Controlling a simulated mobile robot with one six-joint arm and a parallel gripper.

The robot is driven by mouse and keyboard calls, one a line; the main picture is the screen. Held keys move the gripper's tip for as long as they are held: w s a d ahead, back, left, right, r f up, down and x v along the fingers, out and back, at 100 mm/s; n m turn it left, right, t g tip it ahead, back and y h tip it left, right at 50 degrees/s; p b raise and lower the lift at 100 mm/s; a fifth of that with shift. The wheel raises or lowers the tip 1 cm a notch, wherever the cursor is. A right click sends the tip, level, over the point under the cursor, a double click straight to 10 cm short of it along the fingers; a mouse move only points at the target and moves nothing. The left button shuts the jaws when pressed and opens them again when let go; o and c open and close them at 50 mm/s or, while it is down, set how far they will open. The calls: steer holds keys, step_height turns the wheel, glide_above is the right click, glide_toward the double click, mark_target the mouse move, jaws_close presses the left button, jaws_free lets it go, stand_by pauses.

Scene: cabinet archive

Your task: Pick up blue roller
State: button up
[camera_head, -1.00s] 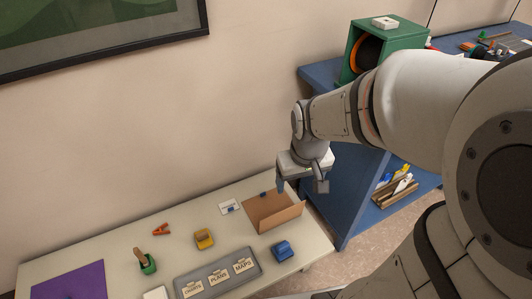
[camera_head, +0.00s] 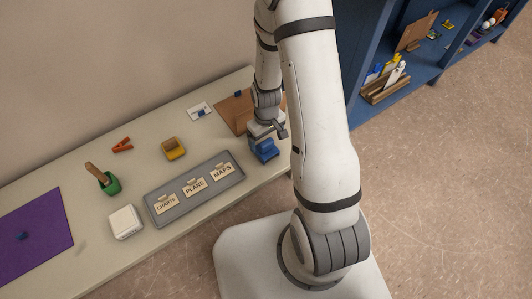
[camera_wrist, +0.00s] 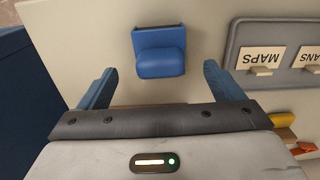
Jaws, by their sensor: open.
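The blue roller (camera_head: 265,152) sits on the pale table near its right end, beside the grey label tray. In the wrist view the blue roller (camera_wrist: 159,60) shows whole, with a flat back plate and a rounded front. My gripper (camera_head: 268,130) is close above and just behind it in the head view, partly hiding its top. In the wrist view my gripper (camera_wrist: 160,82) is open, with one blue finger on each side of the roller's line. The roller lies ahead of the fingertips, and nothing is between the fingers at its level. Contact is not visible.
The grey tray (camera_head: 152,206) holds CHARTS, PLANS and MAPS labels. A brown folder (camera_head: 229,112) lies behind my gripper. A yellow roller-like item (camera_head: 173,149), green pot (camera_head: 109,185), white block (camera_head: 125,222) and purple mat (camera_head: 40,262) are further left. A blue shelf (camera_head: 368,60) stands right.

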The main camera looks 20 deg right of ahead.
mark_target(266, 149)
step_height(266, 149, down, 6)
steer(key=b, duration=0.3)
steer(key=shift+s+f, duration=0.1)
steer(key=shift+f, duration=0.05)
steer(key=c, duration=1.2)
steer(key=shift+o, duration=0.2)
step_height(266, 149, up, 10)
steer(key=p, duration=0.4)
